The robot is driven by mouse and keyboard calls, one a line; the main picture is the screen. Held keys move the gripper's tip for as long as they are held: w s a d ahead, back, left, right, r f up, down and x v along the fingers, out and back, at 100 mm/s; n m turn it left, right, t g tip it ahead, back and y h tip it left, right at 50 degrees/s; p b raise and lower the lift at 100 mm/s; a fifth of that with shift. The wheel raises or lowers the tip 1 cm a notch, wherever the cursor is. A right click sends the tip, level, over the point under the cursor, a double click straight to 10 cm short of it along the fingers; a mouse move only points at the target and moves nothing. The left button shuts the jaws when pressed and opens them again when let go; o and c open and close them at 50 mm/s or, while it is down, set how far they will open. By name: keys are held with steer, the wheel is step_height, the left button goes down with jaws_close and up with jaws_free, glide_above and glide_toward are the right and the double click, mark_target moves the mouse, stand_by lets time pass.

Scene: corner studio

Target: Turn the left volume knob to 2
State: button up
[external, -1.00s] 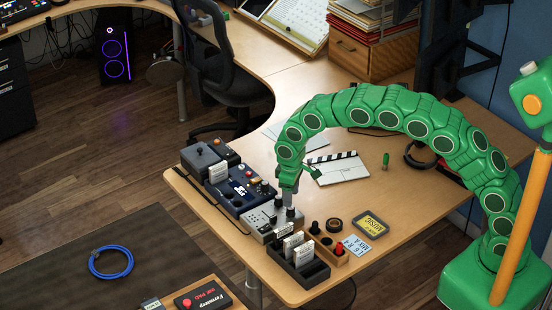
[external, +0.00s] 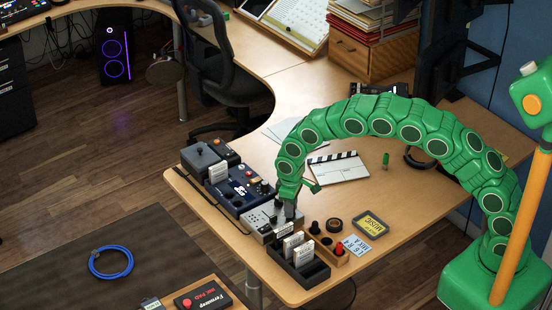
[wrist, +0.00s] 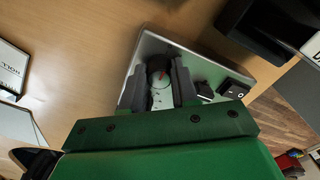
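A small silver control panel (external: 262,221) sits on the desk near its front left edge; it also shows in the wrist view (wrist: 148,48). A dark round knob (wrist: 159,72) with a red mark is on the panel, between my finger ends. My gripper (external: 289,212) points down over the panel's right part. In the wrist view my gripper (wrist: 158,82) has its two dark fingers apart, one on each side of the knob. Contact with the knob is not clear. The pointer's number cannot be read, and the fingers cover part of the panel.
A black rack with white cards (external: 299,262) stands close in front of the panel. A wooden tray with a red knob (external: 339,249) is to the right. A blue device (external: 238,190) is behind left.

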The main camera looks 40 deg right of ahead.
jaws_close()
steer(key=shift+m, duration=0.3)
steer(key=m, duration=0.2)
steer(key=shift+m, duration=2.1)
steer(key=o, duration=0.8)
jaws_free()
steer(key=shift+r, duration=0.1)
